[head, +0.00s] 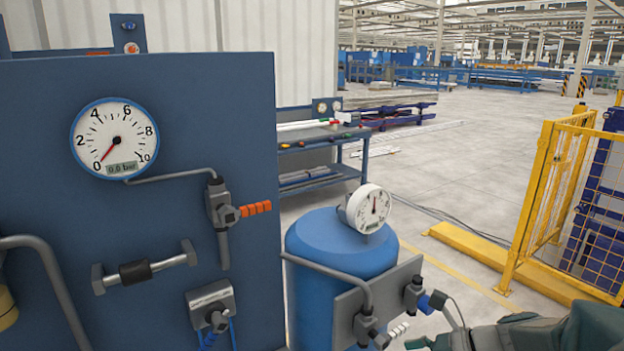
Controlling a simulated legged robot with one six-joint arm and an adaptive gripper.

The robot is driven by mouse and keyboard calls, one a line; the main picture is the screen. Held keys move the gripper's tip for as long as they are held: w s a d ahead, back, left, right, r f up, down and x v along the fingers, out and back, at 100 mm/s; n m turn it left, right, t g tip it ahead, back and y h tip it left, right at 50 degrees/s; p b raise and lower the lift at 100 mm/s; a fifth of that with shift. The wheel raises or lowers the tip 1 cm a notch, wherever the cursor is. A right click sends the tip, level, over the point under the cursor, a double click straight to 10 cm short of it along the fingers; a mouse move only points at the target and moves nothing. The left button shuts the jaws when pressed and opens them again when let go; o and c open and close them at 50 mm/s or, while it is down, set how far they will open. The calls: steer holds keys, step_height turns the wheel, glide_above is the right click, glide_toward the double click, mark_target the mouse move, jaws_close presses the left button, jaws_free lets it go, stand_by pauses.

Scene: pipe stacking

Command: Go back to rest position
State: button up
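A blue panel (60,215) fills the left side. It carries a round gauge (114,138) reading about 0, a valve with an orange handle (255,209) and a short horizontal bar (142,270).
A blue tank (340,245) with a white gauge (368,209) stands right of the panel. A grey plate (345,310) with valves is in front of it. A workbench (320,135) stands behind. A yellow fence (548,195) stands at right. Open floor (480,165) lies beyond.

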steer(key=s+r+n+h, duration=0.3)
steer(key=s+n+h, duration=0.2)
steer(key=n, duration=0.7)
steer(key=s+a+r+n+t+h, duration=0.1)
steer(key=s+r+n+h, duration=0.1)
steer(key=s+n+h, duration=0.3)
steer(key=s+n, duration=0.4)
steer(key=n, duration=0.4)
steer(key=shift+s+r+h, duration=0.35)
steer(key=shift+r+h, duration=0.05)
